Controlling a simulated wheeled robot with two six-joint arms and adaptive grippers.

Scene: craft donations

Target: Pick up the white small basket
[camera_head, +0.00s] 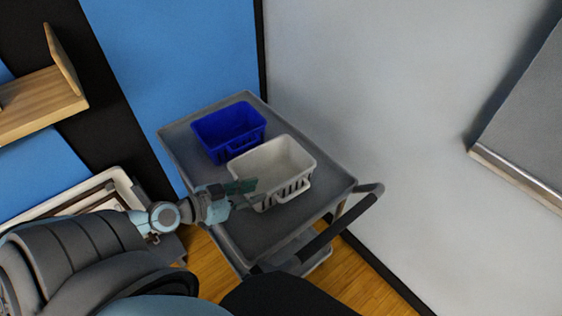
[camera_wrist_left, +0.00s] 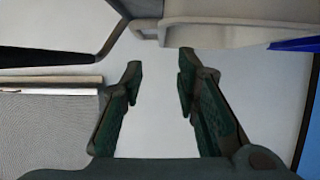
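The white small basket (camera_head: 271,160) stands on the top shelf of a grey cart (camera_head: 246,234), to the right of and nearer than a blue basket (camera_head: 221,135). My left gripper (camera_head: 250,190) is at the near left side of the white basket in the head view, overlapping its wall. In the left wrist view the fingers of my left gripper (camera_wrist_left: 160,80) are apart with nothing between them. The white basket's rim (camera_wrist_left: 230,35) lies just beyond the fingertips there. Whether they touch it, I cannot tell. My right gripper is not in view.
The cart's dark handle (camera_head: 325,232) is at its right end. A white wall (camera_head: 380,120) runs behind the cart. A wooden shelf (camera_head: 40,100) is at upper left. A light-framed tray or bin (camera_head: 95,192) is below it. The front of the cart top is clear.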

